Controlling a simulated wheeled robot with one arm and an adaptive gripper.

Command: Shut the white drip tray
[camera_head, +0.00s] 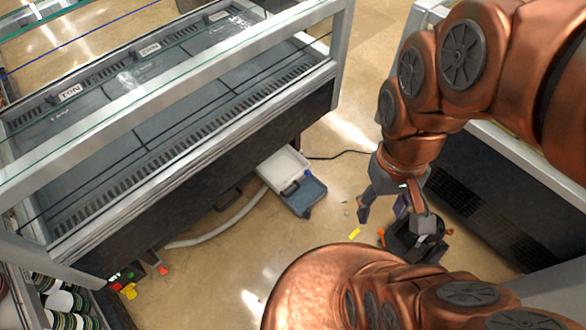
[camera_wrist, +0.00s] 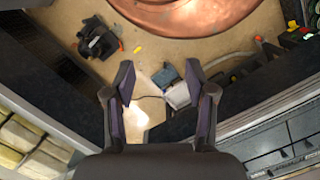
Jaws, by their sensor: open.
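The white drip tray (camera_head: 273,172) sticks out from the dark lower side of the glass display case, low over the floor. A dark handle-like piece shows at its front, beside a blue-grey box (camera_head: 306,194) that stands close against it; whether they touch is unclear. My gripper (camera_head: 384,211) is open and empty, to the right of the tray and apart from it. In the wrist view, my gripper (camera_wrist: 159,80) shows two spread fingers, with the tray (camera_wrist: 178,96) and the blue-grey box (camera_wrist: 166,75) seen far off between them.
The display case (camera_head: 165,150) fills the left. A pale hose (camera_head: 222,230) and black cable (camera_head: 338,156) lie on the floor. A black bag-like thing (camera_head: 402,243) lies below my gripper, near small scattered pieces. A cabinet (camera_head: 480,190) stands right. Floor between tray and gripper is mostly clear.

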